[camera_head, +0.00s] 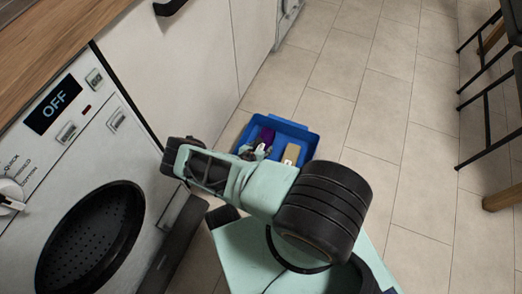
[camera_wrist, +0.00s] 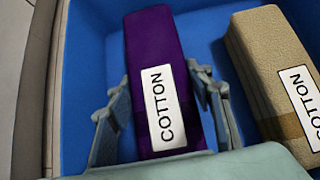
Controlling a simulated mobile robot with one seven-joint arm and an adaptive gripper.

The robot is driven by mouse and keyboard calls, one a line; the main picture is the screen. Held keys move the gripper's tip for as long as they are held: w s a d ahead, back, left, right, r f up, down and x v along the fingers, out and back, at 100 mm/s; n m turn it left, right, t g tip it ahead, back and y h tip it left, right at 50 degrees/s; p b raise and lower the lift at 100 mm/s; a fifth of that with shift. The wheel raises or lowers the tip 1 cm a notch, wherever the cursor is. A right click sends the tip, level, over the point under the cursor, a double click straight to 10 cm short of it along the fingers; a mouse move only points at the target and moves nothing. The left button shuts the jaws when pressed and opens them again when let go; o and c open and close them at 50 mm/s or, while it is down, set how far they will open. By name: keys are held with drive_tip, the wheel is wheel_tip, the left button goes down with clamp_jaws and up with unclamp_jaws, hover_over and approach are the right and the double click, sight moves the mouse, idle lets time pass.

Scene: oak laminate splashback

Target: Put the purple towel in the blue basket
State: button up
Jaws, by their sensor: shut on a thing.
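The purple towel (camera_wrist: 152,45) is a folded block with a white "COTTON" label in the wrist view. It also shows in the head view (camera_head: 266,135), inside the outline of the blue basket (camera_head: 290,122). My gripper (camera_wrist: 163,105) has a finger on each side of the towel and is shut on it. In the head view my gripper (camera_head: 262,150) is over the left part of the basket. The basket's blue wall (camera_wrist: 85,55) shows left of the towel. I cannot tell whether the towel touches the basket floor.
A tan towel (camera_wrist: 262,65) with a COTTON label lies in the basket, right of the purple one. The basket stands on the tiled floor near white cabinets (camera_head: 200,60). A washing machine (camera_head: 130,150) is at the left, and stools (camera_head: 490,100) are at the right.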

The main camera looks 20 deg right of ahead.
drive_tip(key=shift+w+f, duration=0.1)
drive_tip(key=shift+f, duration=0.3)
drive_tip(key=shift+f, duration=0.1)
drive_tip(key=o, duration=1.3)
drive_tip(key=shift+o, duration=0.2)
